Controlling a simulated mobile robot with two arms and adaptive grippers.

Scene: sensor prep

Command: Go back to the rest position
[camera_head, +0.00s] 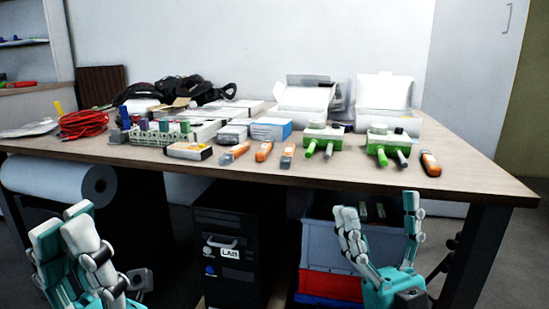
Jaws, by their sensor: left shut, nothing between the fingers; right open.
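My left gripper (67,236) is at the lower left, below and in front of the table's front edge. It is shut with nothing between its fingers. My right gripper (379,222) is at the lower right, in front of the table and below its top. Its fingers are spread apart and empty. Neither gripper touches anything on the table (400,183).
The table top holds orange-handled tools (264,151), two green-and-white devices (391,145), open white boxes (384,100), a red cable coil (83,124) and a black bag (178,90).

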